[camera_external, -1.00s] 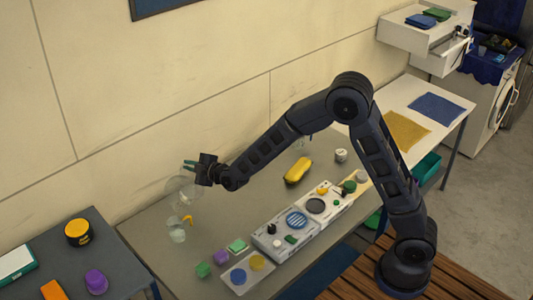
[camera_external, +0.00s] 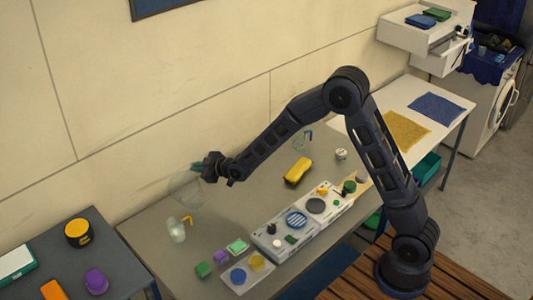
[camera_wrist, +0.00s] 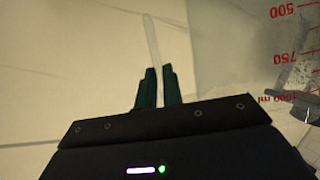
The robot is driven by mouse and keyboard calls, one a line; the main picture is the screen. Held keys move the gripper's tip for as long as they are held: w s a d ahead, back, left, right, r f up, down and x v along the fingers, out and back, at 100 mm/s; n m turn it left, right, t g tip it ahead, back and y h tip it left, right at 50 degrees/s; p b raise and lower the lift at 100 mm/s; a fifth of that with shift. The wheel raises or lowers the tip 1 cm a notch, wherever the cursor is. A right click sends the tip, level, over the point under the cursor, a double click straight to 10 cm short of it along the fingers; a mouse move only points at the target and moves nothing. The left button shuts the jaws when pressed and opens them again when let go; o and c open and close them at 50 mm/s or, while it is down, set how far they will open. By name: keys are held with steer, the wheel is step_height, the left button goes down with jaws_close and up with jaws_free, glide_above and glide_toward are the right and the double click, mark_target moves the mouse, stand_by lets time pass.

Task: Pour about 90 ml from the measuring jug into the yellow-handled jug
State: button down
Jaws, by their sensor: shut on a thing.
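The clear measuring jug (camera_external: 186,189) is held above the left part of the grey table. In the wrist view its wall (camera_wrist: 235,45) fills the upper right, with red marks 500, 750 and 1000 ml upside down. My gripper (camera_external: 197,167) is shut on the jug's pale handle (camera_wrist: 152,40). The green fingertips close on it in the wrist view (camera_wrist: 158,88). The clear yellow-handled jug (camera_external: 177,231) stands upright on the table, just below and slightly left of the measuring jug. Its yellow handle points right. Liquid levels are too faint to read.
A blue-handled clear jug (camera_external: 301,143) stands near the wall. The wall is close behind my gripper.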

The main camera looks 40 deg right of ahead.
steer(key=w+d+f+m+g+y+b, duration=0.1)
steer(key=w+d+f+m, duration=0.1)
steer(key=d+f+m, duration=0.1)
steer(key=shift+w+f+y+b, duration=0.15)
steer(key=shift+f+y+b, duration=0.25)
steer(key=shift+f, duration=0.45)
